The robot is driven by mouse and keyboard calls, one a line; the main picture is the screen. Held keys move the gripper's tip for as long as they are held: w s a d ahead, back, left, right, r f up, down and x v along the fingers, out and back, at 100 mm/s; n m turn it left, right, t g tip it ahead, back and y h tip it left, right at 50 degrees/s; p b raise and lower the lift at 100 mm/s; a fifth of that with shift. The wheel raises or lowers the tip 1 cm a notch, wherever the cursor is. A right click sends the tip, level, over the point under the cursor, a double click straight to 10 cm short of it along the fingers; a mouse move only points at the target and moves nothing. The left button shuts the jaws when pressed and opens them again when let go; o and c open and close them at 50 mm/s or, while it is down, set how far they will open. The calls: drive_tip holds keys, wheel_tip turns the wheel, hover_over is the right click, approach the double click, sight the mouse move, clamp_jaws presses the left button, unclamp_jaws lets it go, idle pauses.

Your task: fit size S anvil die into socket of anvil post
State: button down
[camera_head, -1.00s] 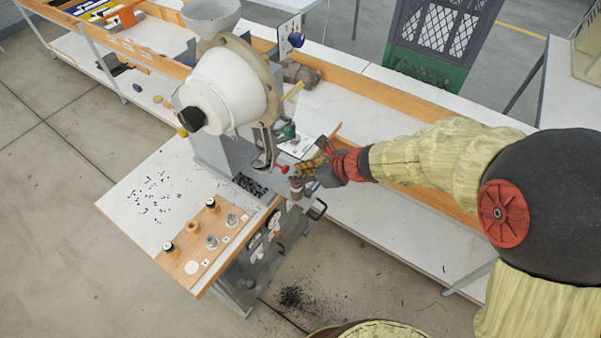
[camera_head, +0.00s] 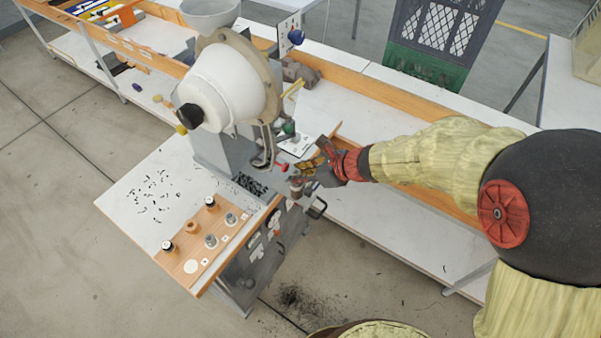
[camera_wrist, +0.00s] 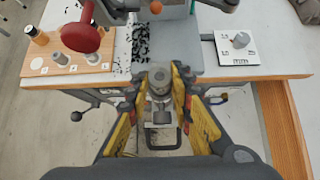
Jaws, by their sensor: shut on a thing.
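My gripper (camera_wrist: 158,88) is shut on a small grey metal die (camera_wrist: 159,78), with a yellow finger on each side of it. In the head view my gripper (camera_head: 308,175) is at the front right side of the press, below its upper tooling. The die shows upright in the wrist view, in line with the metal anvil post (camera_wrist: 161,116) at the front edge of the press. The post's socket is hidden, and I cannot tell whether the die is in it or just above.
The wooden die board (camera_head: 190,262) with several dies lies front left on the press table (camera_head: 135,195). A red knob (camera_wrist: 82,37) hangs close at left in the wrist view. A dial plate (camera_wrist: 237,58) is at right.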

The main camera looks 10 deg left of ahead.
drive_tip(key=shift+r, duration=0.1)
idle(0.3)
drive_tip(key=shift+r+p, duration=0.65)
drive_tip(key=shift+p, duration=0.05)
drive_tip(key=shift+f+b, duration=0.75)
drive_tip(key=shift+f, duration=0.15)
idle(2.9)
drive_tip(key=shift+r, duration=0.1)
drive_tip(key=shift+r+p, duration=0.65)
drive_tip(key=shift+r, duration=0.05)
drive_tip(key=shift+f+b, duration=0.35)
drive_tip(key=shift+b, duration=0.05)
idle(1.9)
